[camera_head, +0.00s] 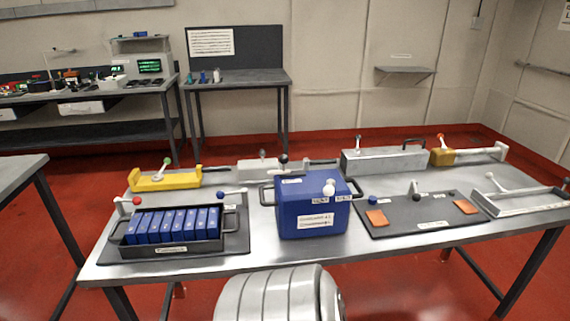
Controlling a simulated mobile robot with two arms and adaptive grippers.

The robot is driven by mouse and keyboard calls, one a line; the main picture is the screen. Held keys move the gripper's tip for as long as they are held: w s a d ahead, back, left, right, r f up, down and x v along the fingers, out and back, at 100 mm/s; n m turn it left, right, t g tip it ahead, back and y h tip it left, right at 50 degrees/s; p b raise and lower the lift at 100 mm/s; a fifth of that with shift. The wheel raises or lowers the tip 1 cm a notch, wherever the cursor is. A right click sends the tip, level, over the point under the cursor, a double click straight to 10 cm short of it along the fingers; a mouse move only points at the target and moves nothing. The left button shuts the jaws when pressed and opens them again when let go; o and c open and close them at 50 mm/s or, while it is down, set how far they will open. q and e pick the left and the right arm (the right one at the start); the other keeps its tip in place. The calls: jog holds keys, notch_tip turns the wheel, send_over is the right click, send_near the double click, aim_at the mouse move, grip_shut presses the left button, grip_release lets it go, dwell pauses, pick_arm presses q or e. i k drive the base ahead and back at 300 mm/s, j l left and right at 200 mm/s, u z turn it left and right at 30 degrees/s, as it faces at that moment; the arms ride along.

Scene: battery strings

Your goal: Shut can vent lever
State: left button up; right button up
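A blue box-shaped can (291,222) stands upright near the middle of the metal table, with white labels on its front. A small lever with a white knob (329,187) sits at the can's upper front right, above two small labels that are too small to read surely. I cannot tell the lever's setting. A black knob (283,158) shows at the can's back top edge; I cannot tell if it belongs to the can. Dark handles stick out at the can's sides. Neither of my grippers is in view.
A black tray (172,249) of blue cells stands left of the can. A dark mat (430,229) with orange pads lies right. Behind are a yellow fixture (166,182) and a long grey box (385,160). A grey open tray (525,205) is far right.

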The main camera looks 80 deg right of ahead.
aim_at(329, 190)
jog(key=z, duration=3.05)
